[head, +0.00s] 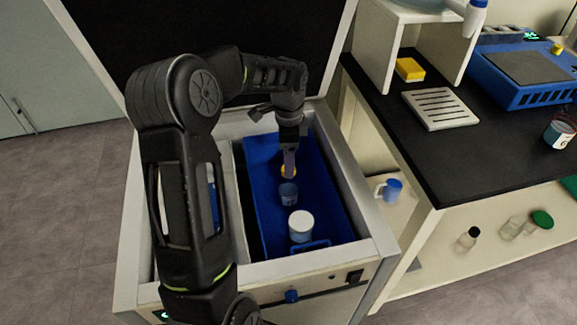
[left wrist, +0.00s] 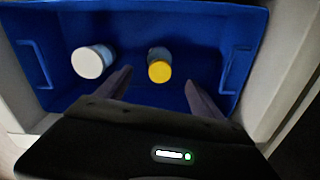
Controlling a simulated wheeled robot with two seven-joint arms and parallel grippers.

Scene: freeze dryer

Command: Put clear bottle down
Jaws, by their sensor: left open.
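A clear, bluish bottle (head: 288,193) with a yellow cap (head: 289,171) stands in the blue bin (head: 323,190). In the left wrist view its yellow cap (left wrist: 160,71) appears between and beyond my open fingers. My left gripper (head: 289,165) reaches down into the bin from above, right at the cap. In the left wrist view the left gripper (left wrist: 160,88) has its two fingers apart with nothing clamped between them. In the head view the fingers partly hide the cap. My right gripper is not in view.
A white-lidded bottle (head: 301,222) stands nearer the front of the bin; it also shows in the left wrist view (left wrist: 88,62). The dryer's pale rim (head: 335,252) surrounds the bin. A black-topped bench (head: 440,160) with a slotted rack (head: 440,108) stands at right.

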